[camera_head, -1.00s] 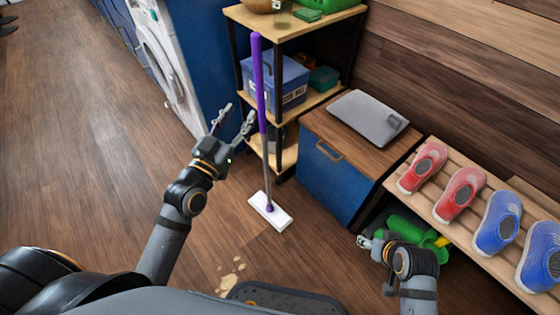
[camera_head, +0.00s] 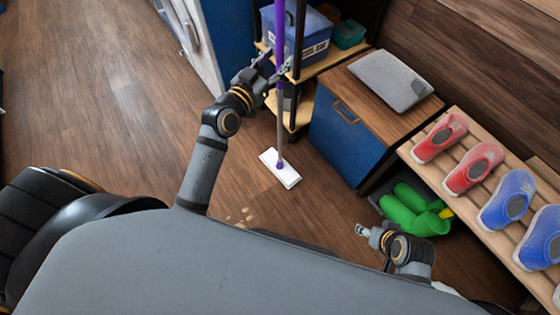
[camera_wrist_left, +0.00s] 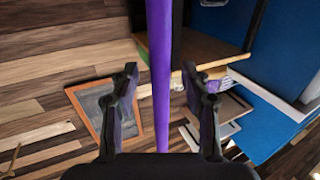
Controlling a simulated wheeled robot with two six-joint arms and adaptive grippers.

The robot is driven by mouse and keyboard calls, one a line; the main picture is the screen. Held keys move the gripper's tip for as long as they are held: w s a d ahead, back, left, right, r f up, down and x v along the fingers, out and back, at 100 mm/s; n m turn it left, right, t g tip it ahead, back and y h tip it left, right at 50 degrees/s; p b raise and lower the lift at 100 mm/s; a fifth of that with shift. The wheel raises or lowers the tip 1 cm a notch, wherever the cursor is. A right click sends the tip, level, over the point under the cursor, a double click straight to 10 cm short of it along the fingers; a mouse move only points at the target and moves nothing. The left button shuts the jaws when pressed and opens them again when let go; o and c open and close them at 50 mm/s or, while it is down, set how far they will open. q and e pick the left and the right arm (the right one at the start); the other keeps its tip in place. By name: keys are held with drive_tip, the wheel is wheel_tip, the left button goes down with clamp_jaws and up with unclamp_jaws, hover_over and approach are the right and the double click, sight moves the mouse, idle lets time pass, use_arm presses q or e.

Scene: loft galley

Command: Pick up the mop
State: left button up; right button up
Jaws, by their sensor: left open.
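The mop stands upright in front of the shelf, with a purple upper handle (camera_head: 279,36), a grey lower pole and a flat white head (camera_head: 280,168) on the floor. My left gripper (camera_head: 277,70) is at the handle, around the lower purple part. In the left wrist view the purple handle (camera_wrist_left: 160,70) runs between the two open fingers (camera_wrist_left: 158,82), with gaps on both sides. My right gripper (camera_head: 364,231) is low at the right, away from the mop; its fingers are too small to judge.
An open shelf (camera_head: 320,62) with a blue box (camera_head: 303,38) stands right behind the mop. A blue cabinet (camera_head: 340,135) and a shoe rack (camera_head: 447,172) with red and blue shoes are to the right. The wood floor (camera_head: 100,90) at left is clear.

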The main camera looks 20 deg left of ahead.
use_arm(q)
drive_tip(key=x, duration=0.2)
drive_tip(key=shift+w, duration=0.3)
drive_tip(key=shift+c, duration=0.3)
clamp_jaws()
drive_tip(key=shift+r, duration=0.1)
